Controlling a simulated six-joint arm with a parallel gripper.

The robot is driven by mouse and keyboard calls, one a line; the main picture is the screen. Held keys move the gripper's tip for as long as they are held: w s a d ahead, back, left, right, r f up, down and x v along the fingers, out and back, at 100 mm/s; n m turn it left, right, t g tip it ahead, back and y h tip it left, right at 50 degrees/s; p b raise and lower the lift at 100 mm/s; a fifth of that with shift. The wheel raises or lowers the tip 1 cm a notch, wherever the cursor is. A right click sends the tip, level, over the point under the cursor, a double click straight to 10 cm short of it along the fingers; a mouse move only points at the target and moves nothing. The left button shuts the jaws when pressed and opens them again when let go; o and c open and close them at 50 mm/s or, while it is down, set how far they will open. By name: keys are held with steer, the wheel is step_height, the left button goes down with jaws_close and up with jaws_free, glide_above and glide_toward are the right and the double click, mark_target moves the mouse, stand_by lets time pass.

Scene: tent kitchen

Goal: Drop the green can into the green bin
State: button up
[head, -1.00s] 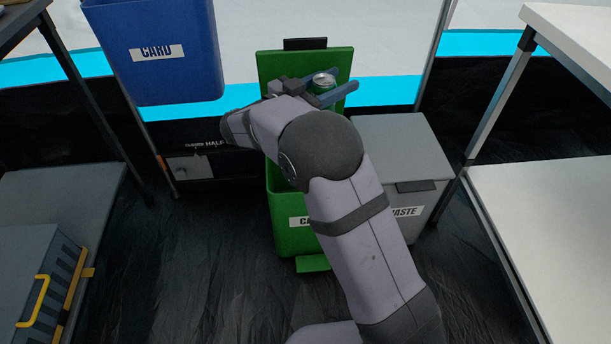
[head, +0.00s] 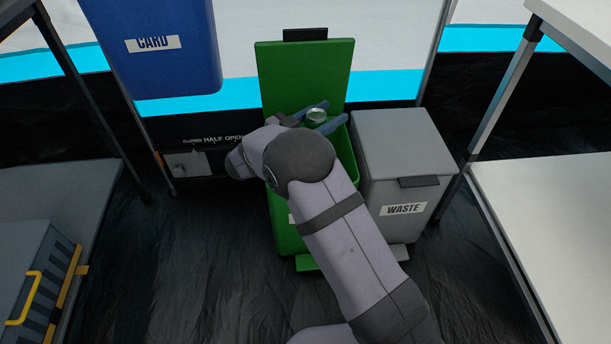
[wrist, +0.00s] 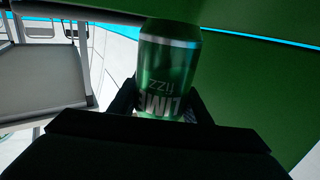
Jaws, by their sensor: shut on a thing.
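In the wrist view the can (wrist: 168,70) reads "LIME FIZZ". My gripper (head: 322,117) is shut on the can, with a blue-grey finger on either side of it. The green bin (head: 287,235) stands with its lid (head: 305,75) raised behind the opening. The gripper and can are over the bin's opening, in front of the raised lid. My arm hides much of the bin's front and opening.
A grey bin (head: 405,150) marked WASTE stands closed close to the right of the green bin. A blue CARD bin (head: 160,60) is at upper left. A white table (head: 550,220) is at right, and a grey toolbox (head: 35,275) at lower left.

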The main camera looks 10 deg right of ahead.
steer(key=shift+f+b, duration=2.5)
steer(key=shift+b, duration=0.05)
steer(key=o, duration=1.1)
steer(key=shift+r, duration=0.2)
step_height(320, 180, up, 10)
steer(key=p, duration=0.6)
steer(key=shift+f, duration=0.2)
